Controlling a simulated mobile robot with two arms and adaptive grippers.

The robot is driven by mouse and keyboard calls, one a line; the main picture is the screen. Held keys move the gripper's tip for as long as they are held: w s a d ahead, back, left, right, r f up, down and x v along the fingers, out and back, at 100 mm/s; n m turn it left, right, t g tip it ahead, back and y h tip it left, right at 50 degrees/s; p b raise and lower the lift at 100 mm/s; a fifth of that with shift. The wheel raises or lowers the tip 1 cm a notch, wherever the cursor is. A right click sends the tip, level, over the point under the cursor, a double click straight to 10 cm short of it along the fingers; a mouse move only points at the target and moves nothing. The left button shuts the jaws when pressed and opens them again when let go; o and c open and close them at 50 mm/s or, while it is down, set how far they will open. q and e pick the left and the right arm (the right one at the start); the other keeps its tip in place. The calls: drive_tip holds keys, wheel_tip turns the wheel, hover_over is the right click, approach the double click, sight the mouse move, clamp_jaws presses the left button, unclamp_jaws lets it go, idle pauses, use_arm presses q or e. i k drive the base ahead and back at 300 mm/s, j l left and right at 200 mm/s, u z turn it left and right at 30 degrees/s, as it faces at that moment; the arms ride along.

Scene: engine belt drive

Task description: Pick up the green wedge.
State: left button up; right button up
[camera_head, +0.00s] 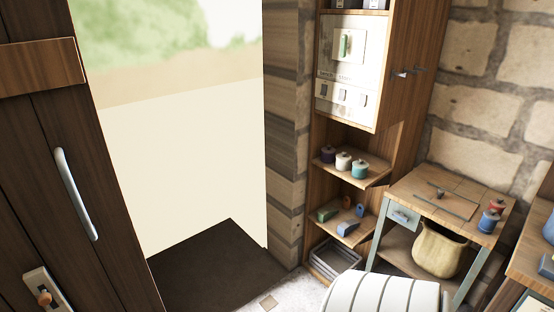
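A small green wedge (327,214) lies on the left part of a low shelf (338,222) in the tall wooden cabinet, right of the open doorway. A blue wedge-shaped block (348,228) lies on the same shelf, to its right and nearer the front. Small orange (347,201) and blue (360,210) pieces stand behind them. Neither of my grippers is in view.
Lidded jars (343,162) stand on the shelf above. A grey crate (336,258) is below. A small table (412,186) with a yellowish pot (440,250) stands right of the cabinet. A white ribbed rounded thing (385,295) fills the bottom foreground. The doorway's dark mat (215,270) is clear.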

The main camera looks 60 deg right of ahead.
sight(323, 215)
drive_tip(key=z, duration=2.35)
drive_tip(key=i+j, duration=0.1)
drive_tip(key=i+z, duration=0.05)
drive_tip(key=i, duration=0.05)
